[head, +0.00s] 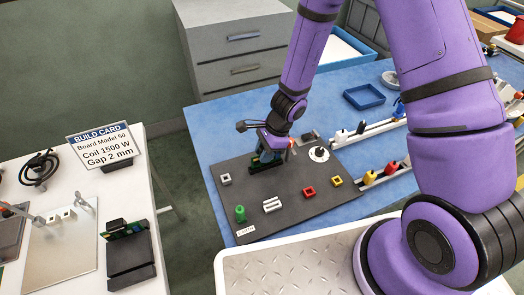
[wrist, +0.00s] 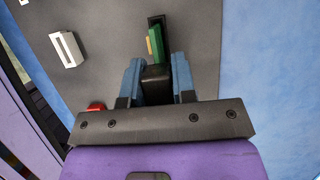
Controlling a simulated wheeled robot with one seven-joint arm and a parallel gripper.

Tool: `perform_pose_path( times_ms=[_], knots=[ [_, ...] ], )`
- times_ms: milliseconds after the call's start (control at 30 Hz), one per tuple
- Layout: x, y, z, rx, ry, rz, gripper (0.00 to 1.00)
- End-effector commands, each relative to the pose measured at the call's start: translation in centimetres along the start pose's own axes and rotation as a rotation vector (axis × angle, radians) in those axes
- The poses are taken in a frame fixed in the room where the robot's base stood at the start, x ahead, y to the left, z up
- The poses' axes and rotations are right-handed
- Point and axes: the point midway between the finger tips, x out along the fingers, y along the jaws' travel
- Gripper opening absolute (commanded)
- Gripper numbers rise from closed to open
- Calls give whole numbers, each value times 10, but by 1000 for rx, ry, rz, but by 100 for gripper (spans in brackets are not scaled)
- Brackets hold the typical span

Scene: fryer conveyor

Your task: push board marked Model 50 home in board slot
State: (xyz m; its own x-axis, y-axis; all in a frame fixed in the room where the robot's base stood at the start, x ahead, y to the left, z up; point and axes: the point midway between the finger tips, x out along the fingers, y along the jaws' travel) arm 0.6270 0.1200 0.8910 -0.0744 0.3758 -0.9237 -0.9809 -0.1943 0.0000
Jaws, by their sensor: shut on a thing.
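My gripper (head: 270,146) is low over the dark panel (head: 290,206) on the blue table. In the wrist view, its two blue fingers (wrist: 157,66) are shut on the dark grip part of a green board (wrist: 155,44). The green board also shows in the head view (head: 256,164), upright at the panel's back edge. The black board slot (wrist: 156,20) is at the board's far end in the wrist view. The board lines up with it, but its depth in the slot cannot be told. No marking on the board is readable.
The panel carries a green post (head: 240,213), a white ribbed part (head: 272,205), a red block (head: 309,193), a yellow block (head: 337,181) and a white round part (head: 319,154). A build card (head: 103,146) reading Board Model 50 stands on the white table at left.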

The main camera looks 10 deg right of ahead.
Motion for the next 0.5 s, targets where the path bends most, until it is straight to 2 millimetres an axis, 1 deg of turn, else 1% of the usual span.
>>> perform_pose_path(
  times_ms=[267, 467, 500],
  knots=[
    [5, 1, -2, 1, 1, 2, 0],
    [5, 1, -2, 0, 1, 2, 0],
    [4, 1, -2, 0, 1, 2, 32]
  ],
)
